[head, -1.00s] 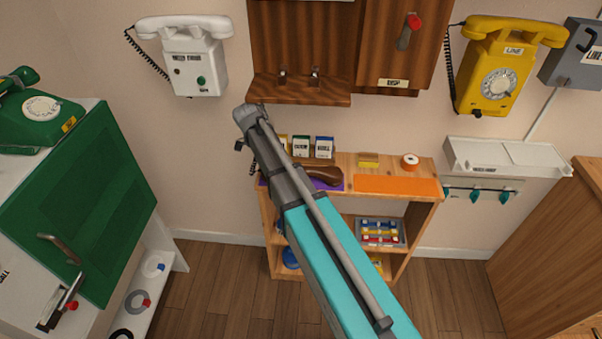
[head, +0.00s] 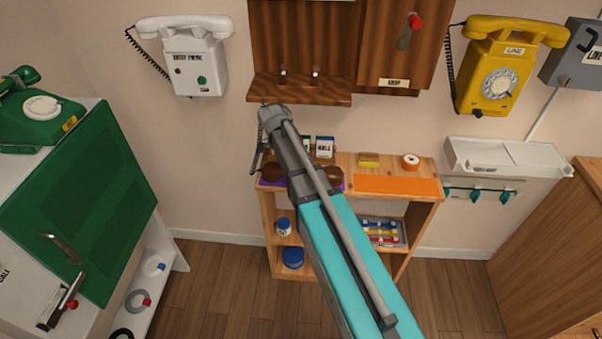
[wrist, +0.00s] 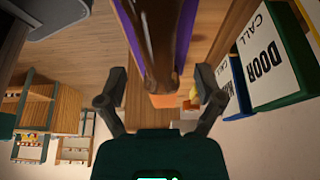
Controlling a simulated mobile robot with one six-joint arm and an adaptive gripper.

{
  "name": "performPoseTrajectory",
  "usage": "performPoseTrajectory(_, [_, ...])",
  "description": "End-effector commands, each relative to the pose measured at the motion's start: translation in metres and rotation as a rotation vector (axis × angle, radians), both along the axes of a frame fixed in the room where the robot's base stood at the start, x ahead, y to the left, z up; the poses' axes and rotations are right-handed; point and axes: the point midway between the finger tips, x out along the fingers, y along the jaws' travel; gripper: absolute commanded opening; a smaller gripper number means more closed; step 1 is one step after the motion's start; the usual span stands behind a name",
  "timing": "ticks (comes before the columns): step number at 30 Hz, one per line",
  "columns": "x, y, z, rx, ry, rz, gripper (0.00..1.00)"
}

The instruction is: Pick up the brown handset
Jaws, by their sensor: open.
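The brown handset (head: 332,173) lies on a purple mat (head: 343,186) on top of the wooden shelf unit. My arm crosses in front of its middle in the head view, so only its two ends show there. In the wrist view the glossy brown handset (wrist: 154,40) runs lengthwise up the picture, between the lines of my two fingers. My gripper (wrist: 162,74) is open, one finger on each side of it. I cannot tell the remaining gap. In the head view my gripper is mostly hidden behind the arm.
Label cards, including DOOR (wrist: 268,65), stand close on the right in the wrist view. An orange mat (head: 397,185), a yellow block (head: 369,160) and a tape roll (head: 411,160) share the shelf top. A wooden wall ledge (head: 300,91) hangs above.

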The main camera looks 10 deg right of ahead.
Motion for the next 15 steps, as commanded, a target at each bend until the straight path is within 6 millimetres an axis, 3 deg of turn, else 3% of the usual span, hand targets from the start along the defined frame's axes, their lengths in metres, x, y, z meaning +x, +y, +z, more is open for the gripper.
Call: performPoseTrajectory(15, [-0.004, -0.013, -0.034, 0.0, -0.001, -0.002, 0.86])
